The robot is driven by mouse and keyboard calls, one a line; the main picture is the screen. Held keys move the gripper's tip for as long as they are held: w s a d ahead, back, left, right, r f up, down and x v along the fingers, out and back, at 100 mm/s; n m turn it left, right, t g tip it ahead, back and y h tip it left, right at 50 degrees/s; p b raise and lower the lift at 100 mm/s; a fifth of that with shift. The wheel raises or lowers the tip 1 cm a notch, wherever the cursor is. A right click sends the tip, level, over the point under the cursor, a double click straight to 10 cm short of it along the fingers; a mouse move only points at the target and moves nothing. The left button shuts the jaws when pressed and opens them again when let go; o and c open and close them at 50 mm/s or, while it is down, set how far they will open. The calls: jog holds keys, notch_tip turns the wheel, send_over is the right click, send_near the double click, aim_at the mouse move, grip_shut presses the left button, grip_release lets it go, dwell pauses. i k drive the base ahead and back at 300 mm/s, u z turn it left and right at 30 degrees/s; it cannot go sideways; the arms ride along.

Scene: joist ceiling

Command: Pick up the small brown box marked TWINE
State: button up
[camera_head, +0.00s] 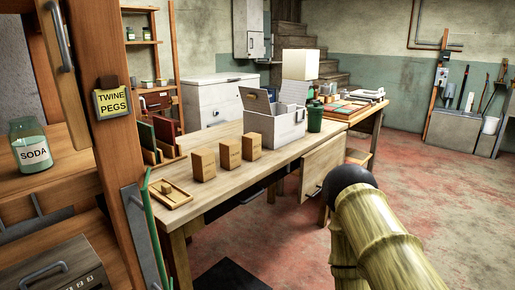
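Three small brown boxes stand upright in a row near the front of the wooden table (262,178): a left box (203,165), a middle box (230,154) and a right box (251,147). Their faces carry small dark lettering too small to read, so I cannot tell which is marked TWINE. A yellow tag (112,102) on the wooden post reads TWINE PEGS. My arm, with a bamboo-like surface and a dark rounded joint, shows at the lower right, apart from the boxes. My gripper's fingers are not in view.
A shallow wooden tray (171,195) holding a small block lies left of the boxes. A grey open-lidded case (274,128) and a green cup (315,117) stand behind them. The wooden post (131,170) and a green rod (153,225) stand nearer at left. Floor at right is clear.

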aim_at(230, 149)
jog(key=z, duration=0.05)
jog(key=k, duration=0.6)
jog(key=u, duration=0.6)
jog(key=i, duration=1.2)
jog(key=z, duration=0.25)
